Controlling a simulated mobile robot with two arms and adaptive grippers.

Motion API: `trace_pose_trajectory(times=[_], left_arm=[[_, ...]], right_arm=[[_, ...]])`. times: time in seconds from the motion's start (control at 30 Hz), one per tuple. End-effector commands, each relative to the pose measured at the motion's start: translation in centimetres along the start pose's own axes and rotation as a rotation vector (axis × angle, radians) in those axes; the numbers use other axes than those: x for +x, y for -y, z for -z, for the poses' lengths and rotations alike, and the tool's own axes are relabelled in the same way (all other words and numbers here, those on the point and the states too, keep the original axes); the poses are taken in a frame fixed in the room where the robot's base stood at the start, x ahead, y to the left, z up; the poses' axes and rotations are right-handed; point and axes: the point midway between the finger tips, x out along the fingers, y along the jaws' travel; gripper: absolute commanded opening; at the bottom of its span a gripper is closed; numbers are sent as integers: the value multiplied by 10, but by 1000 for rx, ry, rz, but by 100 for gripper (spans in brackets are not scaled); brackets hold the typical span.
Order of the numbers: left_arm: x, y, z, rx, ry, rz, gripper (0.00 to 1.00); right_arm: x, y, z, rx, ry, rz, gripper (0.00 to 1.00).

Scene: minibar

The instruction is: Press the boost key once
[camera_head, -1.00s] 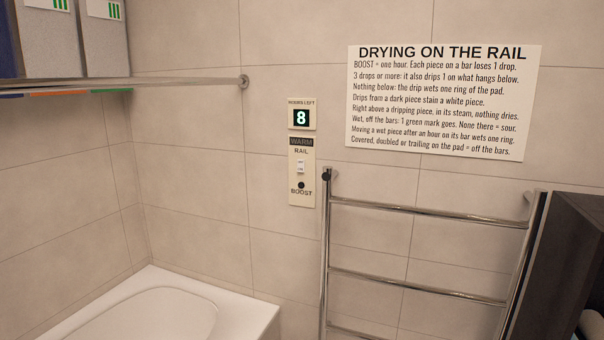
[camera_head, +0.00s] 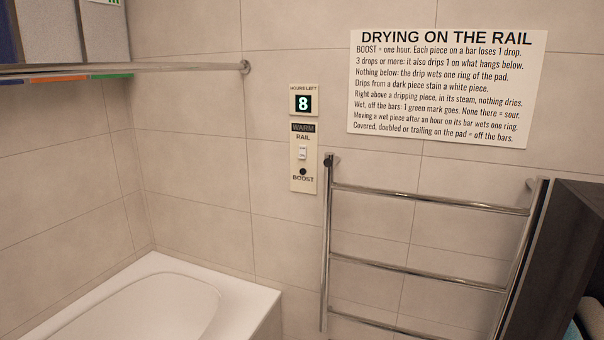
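The boost key is a small dark round button (camera_head: 303,172) above the word BOOST on a cream wall panel (camera_head: 304,154). Above it on the panel are a white rail switch (camera_head: 303,152) and a dark WARM label (camera_head: 303,128). A display (camera_head: 303,104) over the panel, headed HOURS LEFT, reads 8 in pale green. Neither of my grippers is in view, and nothing touches the key.
A chrome towel rail (camera_head: 430,198) with bare visible bars stands right of the panel. A white bathtub (camera_head: 240,302) is below left. A chrome bar (camera_head: 150,67) crosses the upper left. A dark cabinet (camera_head: 560,265) is at right. A rules sign (camera_head: 440,90) hangs above the rail.

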Motion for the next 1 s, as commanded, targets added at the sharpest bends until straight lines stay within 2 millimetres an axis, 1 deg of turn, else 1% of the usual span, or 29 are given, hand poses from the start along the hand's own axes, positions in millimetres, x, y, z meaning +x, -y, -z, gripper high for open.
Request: trace_pose_trajectory(times=[0.03, 0.07, 0.4, 1.0], left_arm=[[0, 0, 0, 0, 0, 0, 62], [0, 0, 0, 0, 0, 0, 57], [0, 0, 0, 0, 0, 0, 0], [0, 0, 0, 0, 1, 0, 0]], right_arm=[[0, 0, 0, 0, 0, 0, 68], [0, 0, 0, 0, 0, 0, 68], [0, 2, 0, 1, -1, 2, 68], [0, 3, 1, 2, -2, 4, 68]])
